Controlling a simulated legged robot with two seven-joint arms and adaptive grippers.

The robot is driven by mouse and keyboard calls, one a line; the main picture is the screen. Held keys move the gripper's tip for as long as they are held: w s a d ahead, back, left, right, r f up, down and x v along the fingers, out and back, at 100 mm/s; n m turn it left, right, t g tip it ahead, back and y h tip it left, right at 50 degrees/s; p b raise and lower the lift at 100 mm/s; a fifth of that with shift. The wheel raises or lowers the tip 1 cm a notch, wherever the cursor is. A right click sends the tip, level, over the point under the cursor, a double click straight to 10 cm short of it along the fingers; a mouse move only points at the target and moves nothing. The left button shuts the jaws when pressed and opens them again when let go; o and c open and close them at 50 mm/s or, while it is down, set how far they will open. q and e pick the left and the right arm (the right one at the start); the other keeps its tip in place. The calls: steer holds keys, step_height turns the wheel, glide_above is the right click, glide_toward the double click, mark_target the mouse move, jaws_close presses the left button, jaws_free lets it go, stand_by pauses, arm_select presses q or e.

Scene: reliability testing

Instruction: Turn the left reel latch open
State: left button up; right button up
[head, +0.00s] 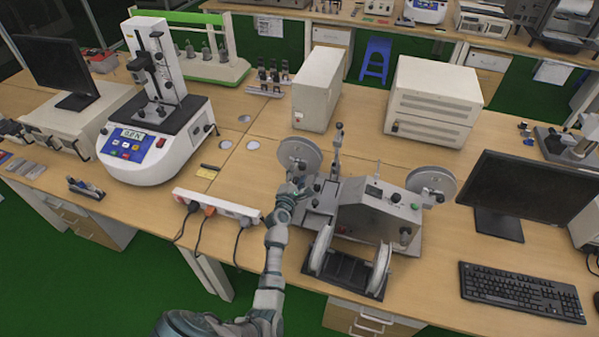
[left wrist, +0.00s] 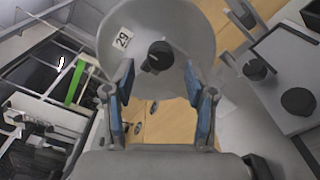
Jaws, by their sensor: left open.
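The left reel (head: 299,155) is a grey disc on the left side of a grey winding machine (head: 372,213). In the left wrist view the left reel (left wrist: 190,28) carries a tag reading 29 and has a black latch knob (left wrist: 158,56) at its hub. My left gripper (head: 297,185) is at the reel's lower front edge in the head view. In the left wrist view my left gripper (left wrist: 163,92) is open, with its blue-padded fingers on either side below the black knob. I cannot tell how far the knob is from the fingertips. My right gripper is out of view.
A right reel (head: 431,182) sits on the machine's other side, and a two-disc stand (head: 348,267) is in front. A white power strip (head: 217,206) with cables lies left of my arm. A monitor (head: 513,194) and keyboard (head: 521,291) stand at right.

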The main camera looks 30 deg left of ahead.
arm_select(q)
steer(key=shift+w, duration=0.75)
steer(key=shift+w+d+r, duration=0.1)
steer(key=shift+w+d, duration=0.05)
steer(key=shift+d, duration=0.1)
steer(key=shift+a, duration=0.2)
jaws_close()
